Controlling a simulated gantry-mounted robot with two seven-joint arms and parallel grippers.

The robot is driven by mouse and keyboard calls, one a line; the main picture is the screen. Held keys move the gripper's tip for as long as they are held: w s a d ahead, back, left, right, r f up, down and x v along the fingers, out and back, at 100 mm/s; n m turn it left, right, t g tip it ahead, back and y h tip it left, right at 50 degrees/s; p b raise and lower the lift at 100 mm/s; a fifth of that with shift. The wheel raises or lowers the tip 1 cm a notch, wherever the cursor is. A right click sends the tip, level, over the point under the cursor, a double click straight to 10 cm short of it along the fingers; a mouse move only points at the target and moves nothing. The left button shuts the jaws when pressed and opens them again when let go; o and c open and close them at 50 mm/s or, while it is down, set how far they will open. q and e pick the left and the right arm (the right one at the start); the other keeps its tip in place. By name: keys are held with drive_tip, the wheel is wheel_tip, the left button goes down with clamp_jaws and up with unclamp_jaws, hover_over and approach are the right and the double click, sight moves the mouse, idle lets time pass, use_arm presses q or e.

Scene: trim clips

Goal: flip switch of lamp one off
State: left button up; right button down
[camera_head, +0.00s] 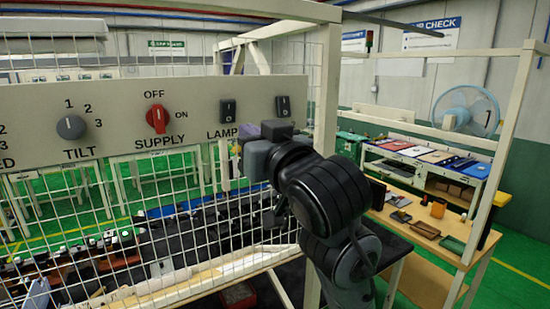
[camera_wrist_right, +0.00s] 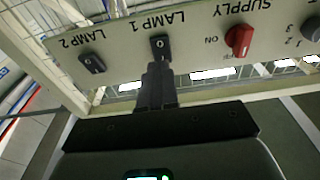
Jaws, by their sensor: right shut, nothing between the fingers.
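The lamp 1 switch (camera_head: 228,110) is a small black rocker on the grey panel (camera_head: 195,103), above a partly covered LAMP label. In the right wrist view, the lamp 1 switch (camera_wrist_right: 160,46) shows a white mark, with the LAMP 1 label beside it. My right gripper (camera_head: 250,131) is in front of the panel, just below and right of that switch. In the right wrist view, the shut, empty fingertips of my right gripper (camera_wrist_right: 158,71) are at the switch's near edge; whether they touch it I cannot tell. My left gripper is not in view.
The lamp 2 switch (camera_head: 283,106) sits close beside, just above my right wrist. The red SUPPLY knob (camera_head: 157,119) and grey TILT knob (camera_head: 71,127) are further left on the panel. Wire mesh (camera_head: 190,235) lies below. A wooden table (camera_head: 425,235) stands at right.

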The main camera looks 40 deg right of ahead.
drive_tip(key=s+b, duration=0.1)
drive_tip(key=s, duration=0.5)
drive_tip(key=shift+s+a+f, duration=0.3)
drive_tip(key=shift+a+f, duration=0.05)
drive_tip(key=shift+a, duration=0.05)
